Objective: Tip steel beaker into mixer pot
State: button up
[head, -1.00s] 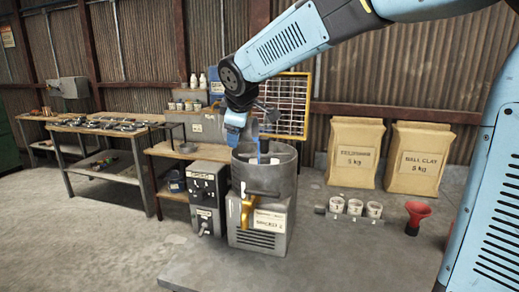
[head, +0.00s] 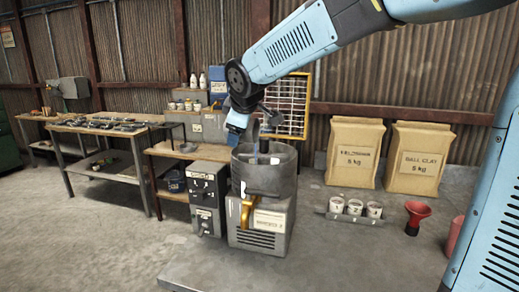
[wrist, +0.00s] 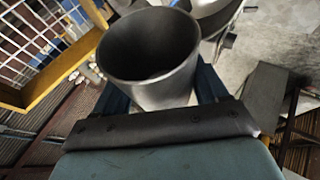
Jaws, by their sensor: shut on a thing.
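The steel beaker (wrist: 152,62) is a grey tapered cup between my gripper's two dark fingers in the wrist view. Its wide mouth faces up the picture and its inside is dark, so I cannot tell what it holds. My gripper (head: 238,122) is shut on it, and in the head view it hangs just above the back left of the mixer pot's rim. The mixer pot (head: 268,181) is a grey open drum on a grey machine base with a brass tap. In the head view the beaker is small and hard to make out, and its tilt is unclear.
Paper sacks (head: 355,150), a holder with white cups (head: 354,212) and a red funnel (head: 417,215) are to the right. A tool bench (head: 105,128) stands left.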

jog(key=h, duration=0.1)
jog(key=n+g+h, duration=0.1)
jog(key=a+h, duration=0.1)
jog(key=shift+w+r+g+h, duration=0.25)
jog(key=shift+g+h, duration=0.05)
jog(key=shift+h, duration=0.1)
jog(key=shift+n, duration=0.3)
jog(key=n+g+h, duration=0.1)
jog(key=h, duration=0.3)
jog(key=shift+r, duration=0.1)
jog(key=h, duration=0.1)
jog(key=n+h, duration=0.1)
jog(key=h, duration=0.1)
jog(key=shift+s+d+f+g, duration=0.15)
jog(key=shift+d+f+g, duration=0.1)
jog(key=shift+f+g, duration=0.15)
jog(key=shift+s+d+n+h, duration=0.1)
jog(key=shift+d+n+h, duration=0.3)
jog(key=shift+h, duration=0.5)
jog(key=shift+f, duration=0.1)
